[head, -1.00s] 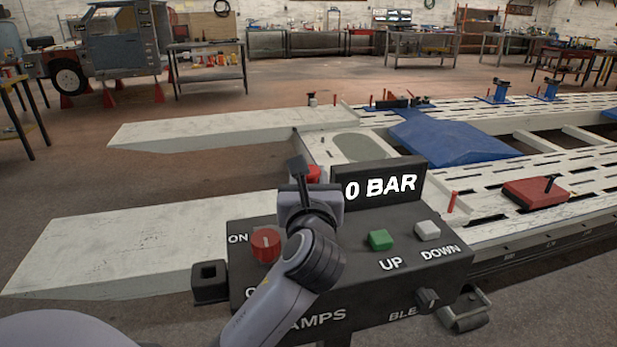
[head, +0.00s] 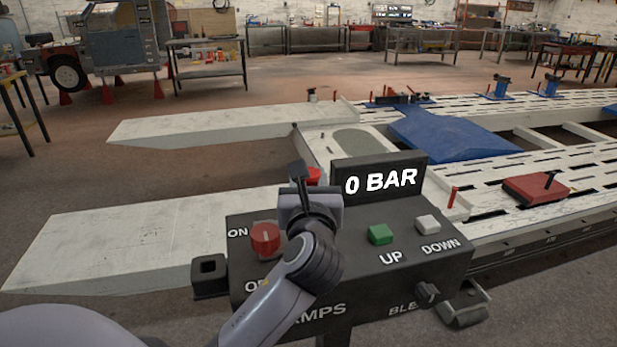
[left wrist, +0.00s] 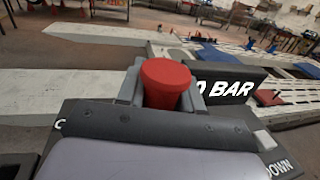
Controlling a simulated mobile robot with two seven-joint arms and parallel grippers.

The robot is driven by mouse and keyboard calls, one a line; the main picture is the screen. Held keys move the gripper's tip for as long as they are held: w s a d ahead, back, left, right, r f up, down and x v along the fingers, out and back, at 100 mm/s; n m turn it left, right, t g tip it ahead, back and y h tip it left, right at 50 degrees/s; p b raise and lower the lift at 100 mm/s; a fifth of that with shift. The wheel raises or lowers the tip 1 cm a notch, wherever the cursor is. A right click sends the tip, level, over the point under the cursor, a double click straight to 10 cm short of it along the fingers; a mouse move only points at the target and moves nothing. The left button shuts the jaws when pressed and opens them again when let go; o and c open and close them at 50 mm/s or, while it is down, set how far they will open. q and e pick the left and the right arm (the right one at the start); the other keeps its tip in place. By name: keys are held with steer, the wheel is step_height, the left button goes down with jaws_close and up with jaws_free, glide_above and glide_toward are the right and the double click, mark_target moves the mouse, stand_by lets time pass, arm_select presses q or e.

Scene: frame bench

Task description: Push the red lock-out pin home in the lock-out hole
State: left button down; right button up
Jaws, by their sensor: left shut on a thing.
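My left gripper (head: 304,180) is shut on a red, round-topped pin (left wrist: 166,82), held between its jaws above the control box. In the head view only a red part of the pin (head: 314,176) shows behind the gripper, and its lower end is hidden. A black square block with an open hole (head: 208,266) sticks out from the left side of the box; I cannot tell for sure that it is the lock-out hole. The pin is apart from this block, up and to its right. My right gripper is not in view.
The black control box (head: 400,285) carries a red knob (head: 265,239), a green button (head: 380,234), a white button (head: 428,224) and a "0 BAR" display (head: 380,181). Behind it lie a white ramp (head: 150,235) and the frame bench with a red block (head: 535,189).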

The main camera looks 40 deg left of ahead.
arm_select(q)
steer(key=shift+f+b, duration=0.7)
steer(key=shift+f, duration=1.6)
steer(key=c, duration=0.7)
jaws_free()
steer(key=shift+o, duration=0.2)
steer(key=shift+s, duration=0.1)
steer(key=shift+v, duration=3.5)
steer(key=shift+d, duration=0.1)
